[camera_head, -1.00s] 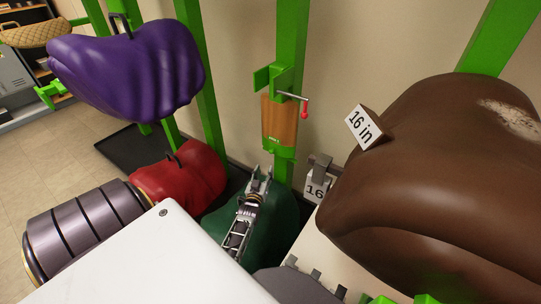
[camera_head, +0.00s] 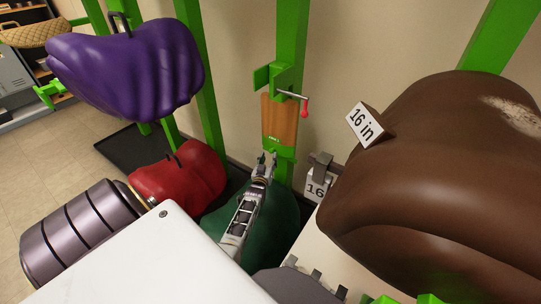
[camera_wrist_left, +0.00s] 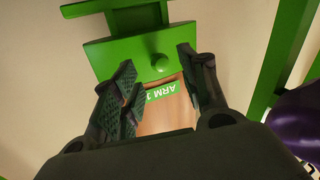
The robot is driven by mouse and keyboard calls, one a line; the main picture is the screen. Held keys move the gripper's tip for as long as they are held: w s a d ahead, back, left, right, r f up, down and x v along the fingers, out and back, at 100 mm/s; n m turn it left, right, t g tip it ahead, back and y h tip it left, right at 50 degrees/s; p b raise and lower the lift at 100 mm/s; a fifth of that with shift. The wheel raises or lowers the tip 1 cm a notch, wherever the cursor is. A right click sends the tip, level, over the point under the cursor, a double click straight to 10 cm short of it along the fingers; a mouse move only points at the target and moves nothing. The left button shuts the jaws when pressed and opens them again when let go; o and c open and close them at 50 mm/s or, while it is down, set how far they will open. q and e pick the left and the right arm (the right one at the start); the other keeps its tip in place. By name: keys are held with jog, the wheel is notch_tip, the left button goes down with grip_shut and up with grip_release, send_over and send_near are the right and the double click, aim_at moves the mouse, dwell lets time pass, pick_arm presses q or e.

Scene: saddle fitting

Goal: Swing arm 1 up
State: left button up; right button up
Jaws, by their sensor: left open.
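Arm 1 hangs down along a green post as a wooden board (camera_head: 279,118) with a green plate at its lower end. In the left wrist view its green end plate (camera_wrist_left: 110,60) carries a round green knob (camera_wrist_left: 159,62), and a green label (camera_wrist_left: 161,91) reads ARM 1. My left gripper (camera_head: 267,160) is open and empty just below the board's lower end. In the left wrist view its two fingers (camera_wrist_left: 157,82) stand apart, with the knob showing between them. I cannot tell whether they touch anything. My right gripper is not in view.
A crank with a red knob (camera_head: 305,110) sticks out at the board's top. A green saddle (camera_head: 273,225) and a red one (camera_head: 180,180) lie low. A brown saddle (camera_head: 430,170) stands right, a purple one (camera_head: 125,70) upper left.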

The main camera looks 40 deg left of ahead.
pick_arm(q)
jog(key=shift+b+x, duration=0.3)
jog(key=shift+x, duration=1.75)
grip_shut()
